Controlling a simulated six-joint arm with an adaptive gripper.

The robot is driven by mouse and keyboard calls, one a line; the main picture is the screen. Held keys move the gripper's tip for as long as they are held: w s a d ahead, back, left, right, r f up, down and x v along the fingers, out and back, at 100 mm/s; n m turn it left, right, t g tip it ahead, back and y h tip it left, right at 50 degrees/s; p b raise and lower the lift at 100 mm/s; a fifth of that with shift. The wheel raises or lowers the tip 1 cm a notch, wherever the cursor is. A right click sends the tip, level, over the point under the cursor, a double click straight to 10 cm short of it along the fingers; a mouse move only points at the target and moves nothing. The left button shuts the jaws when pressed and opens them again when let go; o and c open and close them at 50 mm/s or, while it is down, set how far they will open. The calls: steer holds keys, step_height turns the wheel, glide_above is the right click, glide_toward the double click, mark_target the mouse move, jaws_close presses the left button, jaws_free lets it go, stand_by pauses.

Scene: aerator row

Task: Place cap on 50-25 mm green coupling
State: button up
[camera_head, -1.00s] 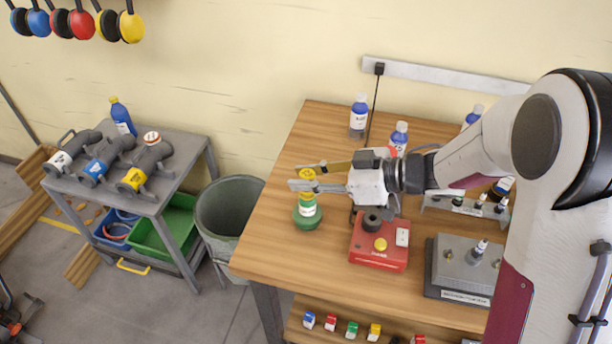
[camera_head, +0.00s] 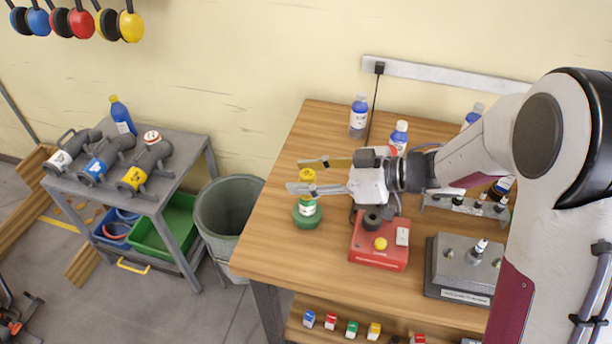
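The green coupling (camera_head: 307,217) stands upright near the left edge of the wooden table, with a white label on its side. A yellow cap (camera_head: 307,176) sits on top of the coupling, in line with it as far as this view shows. My gripper (camera_head: 306,176) reaches in from the right at the height of the cap. Its two fingers are spread, one on the far side and one on the near side of the cap, with gaps visible. The exact seating of the cap is too small to tell.
A red box with a yellow button (camera_head: 378,243) stands right of the coupling, below my gripper. A grey block (camera_head: 461,268) is further right. Bottles (camera_head: 358,116) stand at the back. A bin (camera_head: 226,218) stands left of the table. The table front left is clear.

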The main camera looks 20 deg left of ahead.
steer(key=v, duration=1.1)
steer(key=shift+d, duration=0.4)
steer(key=shift+r, duration=0.1)
stand_by(0.4)
